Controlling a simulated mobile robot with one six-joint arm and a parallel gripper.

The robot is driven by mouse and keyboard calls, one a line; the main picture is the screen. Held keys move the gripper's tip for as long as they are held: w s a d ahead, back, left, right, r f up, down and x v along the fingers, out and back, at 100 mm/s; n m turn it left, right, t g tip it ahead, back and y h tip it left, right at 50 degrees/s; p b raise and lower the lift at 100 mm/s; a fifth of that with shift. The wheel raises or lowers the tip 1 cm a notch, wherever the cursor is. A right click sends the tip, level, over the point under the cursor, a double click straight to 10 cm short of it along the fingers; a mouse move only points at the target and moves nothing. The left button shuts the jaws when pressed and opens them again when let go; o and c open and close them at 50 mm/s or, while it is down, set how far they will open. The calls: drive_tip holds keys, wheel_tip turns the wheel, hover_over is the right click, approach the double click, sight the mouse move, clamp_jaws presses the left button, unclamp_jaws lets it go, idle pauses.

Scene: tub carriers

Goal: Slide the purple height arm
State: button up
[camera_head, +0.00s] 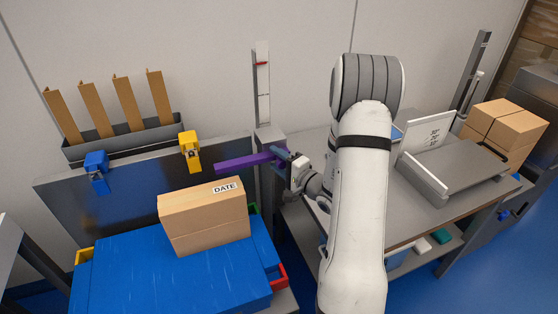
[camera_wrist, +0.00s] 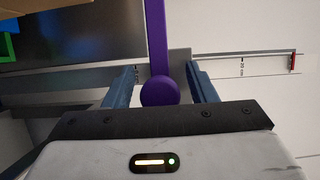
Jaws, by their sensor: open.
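The purple height arm (camera_head: 240,161) reaches left from the upright scale post (camera_head: 263,100), above and behind a cardboard box labelled DATE (camera_head: 203,215). In the wrist view the purple arm (camera_wrist: 156,40) ends in a round purple knob (camera_wrist: 160,91). My gripper (camera_wrist: 161,82) is open, with one blue-grey finger on each side of the knob and a visible gap on both sides. In the head view my gripper (camera_head: 285,156) is at the arm's right end, partly covering it. A red marker (camera_head: 261,64) sits high on the scale; it also shows in the wrist view (camera_wrist: 292,62).
A blue-topped carrier (camera_head: 150,275) holds the box. A dark panel with a blue clamp (camera_head: 96,170) and a yellow clamp (camera_head: 189,150) stands behind it. On the right, a bench (camera_head: 405,228) bears a grey device (camera_head: 460,165) near stacked cartons (camera_head: 503,128).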

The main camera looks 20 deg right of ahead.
clamp_jaws()
idle(0.4)
wheel_tip(320, 180, down, 8)
drive_tip(key=b, duration=0.9)
drive_tip(key=shift+r, duration=0.15)
unclamp_jaws()
